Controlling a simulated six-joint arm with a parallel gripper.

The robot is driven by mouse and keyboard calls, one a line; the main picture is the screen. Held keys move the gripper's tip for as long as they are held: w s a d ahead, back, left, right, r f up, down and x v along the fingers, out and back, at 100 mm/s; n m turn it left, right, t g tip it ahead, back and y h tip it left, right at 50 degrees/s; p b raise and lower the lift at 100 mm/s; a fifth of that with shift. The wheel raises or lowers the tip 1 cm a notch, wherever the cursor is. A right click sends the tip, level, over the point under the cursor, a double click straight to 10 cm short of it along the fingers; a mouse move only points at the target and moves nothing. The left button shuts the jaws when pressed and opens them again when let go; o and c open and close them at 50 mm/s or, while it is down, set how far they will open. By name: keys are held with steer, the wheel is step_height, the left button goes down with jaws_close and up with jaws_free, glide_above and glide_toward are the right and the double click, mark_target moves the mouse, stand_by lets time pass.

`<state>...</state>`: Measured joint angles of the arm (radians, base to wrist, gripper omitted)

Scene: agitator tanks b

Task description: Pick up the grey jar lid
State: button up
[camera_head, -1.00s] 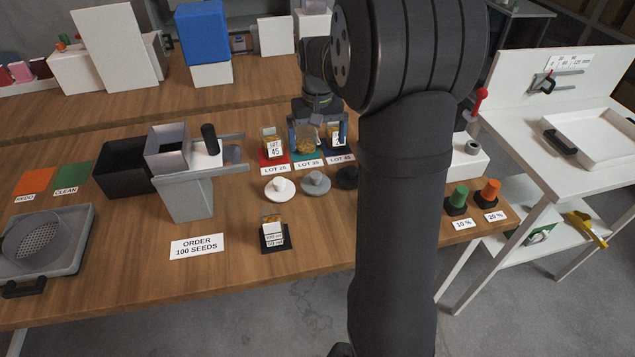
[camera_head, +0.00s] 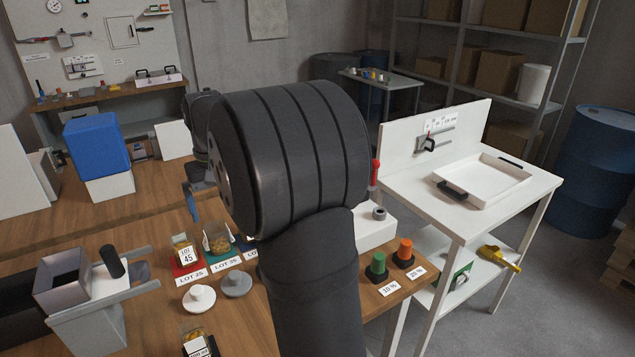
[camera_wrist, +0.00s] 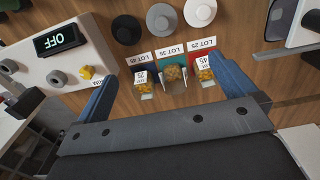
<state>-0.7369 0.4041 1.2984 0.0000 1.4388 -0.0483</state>
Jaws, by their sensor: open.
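The grey jar lid (camera_head: 237,284) lies knob up on the wooden table, in front of the LOT 35 jar (camera_head: 218,243) and just right of the white lid (camera_head: 198,298). In the wrist view the grey lid (camera_wrist: 160,18) lies between the black lid (camera_wrist: 127,28) and the white lid (camera_wrist: 200,10), near the top edge. My gripper (camera_wrist: 163,72) is open and empty, its blue fingers spread above the row of jars, apart from the grey lid. In the head view one blue finger (camera_head: 191,203) shows; my arm hides the other and the black lid.
The jar of LOT 25 (camera_head: 184,255) stands left of the LOT 35 jar. A grey hopper (camera_head: 88,310) stands at the lower left. Green (camera_head: 378,265) and orange (camera_head: 404,253) stoppers stand at the right. A white box with an OFF display (camera_wrist: 62,38) is beside the jars.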

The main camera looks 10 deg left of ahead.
steer(key=c, duration=1)
steer(key=shift+f, duration=0.1)
steer(key=m, duration=2.7)
glide_above(234, 274)
steer(key=f, duration=1.7)
steer(key=shift+w+d+f, duration=0.2)
steer(key=shift+w+d, duration=0.1)
steer(key=shift+s+a+f, duration=0.1)
steer(key=shift+s+f, duration=0.1)
steer(key=shift+f, duration=1.2)
steer(key=shift+s+a+f, duration=0.1)
steer(key=shift+s+f, duration=0.05)
steer(key=shift+f, duration=1.2)
